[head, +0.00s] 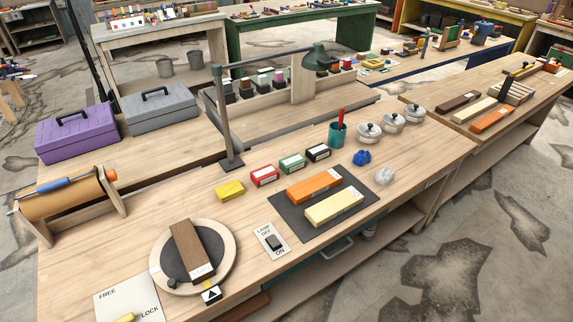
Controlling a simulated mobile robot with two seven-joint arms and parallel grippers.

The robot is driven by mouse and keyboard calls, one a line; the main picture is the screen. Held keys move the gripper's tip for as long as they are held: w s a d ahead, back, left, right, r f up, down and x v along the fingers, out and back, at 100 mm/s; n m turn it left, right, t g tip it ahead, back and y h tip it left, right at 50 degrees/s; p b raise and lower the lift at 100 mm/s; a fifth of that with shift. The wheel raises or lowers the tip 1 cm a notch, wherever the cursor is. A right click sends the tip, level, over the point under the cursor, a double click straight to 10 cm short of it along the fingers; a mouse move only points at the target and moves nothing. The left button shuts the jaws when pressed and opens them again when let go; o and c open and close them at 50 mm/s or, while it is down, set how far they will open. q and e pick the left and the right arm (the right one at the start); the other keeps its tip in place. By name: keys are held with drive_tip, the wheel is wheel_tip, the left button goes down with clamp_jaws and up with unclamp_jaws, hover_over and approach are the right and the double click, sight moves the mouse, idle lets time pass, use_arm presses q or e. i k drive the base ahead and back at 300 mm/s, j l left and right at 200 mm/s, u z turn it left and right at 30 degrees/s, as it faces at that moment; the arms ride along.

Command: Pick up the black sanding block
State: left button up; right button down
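The black sanding block (319,149) lies on the wooden workbench (200,205), with a pale label on its front side. It is at the right end of a slanting row with a green block (291,160), a red block (264,172) and a yellow block (230,190). It stands apart from the green block, and nothing covers it. Neither of my grippers shows in the head view.
A teal cup (337,137) with a red item stands just behind the black block. A dark mat (284,213) with orange and cream blocks lies in front. A lamp post (226,125) rises to the left.

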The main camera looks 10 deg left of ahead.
sight(318, 153)
drive_tip(key=i+l, duration=0.15)
drive_tip(key=l, duration=0.2)
drive_tip(key=i+l+u, duration=0.1)
drive_tip(key=l, duration=0.3)
drive_tip(key=i+l, duration=0.15)
drive_tip(key=l, duration=0.2)
drive_tip(key=i+l, duration=0.15)
drive_tip(key=l, duration=0.2)
drive_tip(key=i+l+u, duration=0.1)
drive_tip(key=l, duration=0.3)
drive_tip(key=i+l, duration=0.25)
drive_tip(key=i, duration=0.15)
drive_tip(key=i+l, duration=0.2)
drive_tip(key=i, duration=0.2)
drive_tip(key=i+l+u, duration=0.1)
drive_tip(key=i+l, duration=0.15)
drive_tip(key=i, duration=0.15)
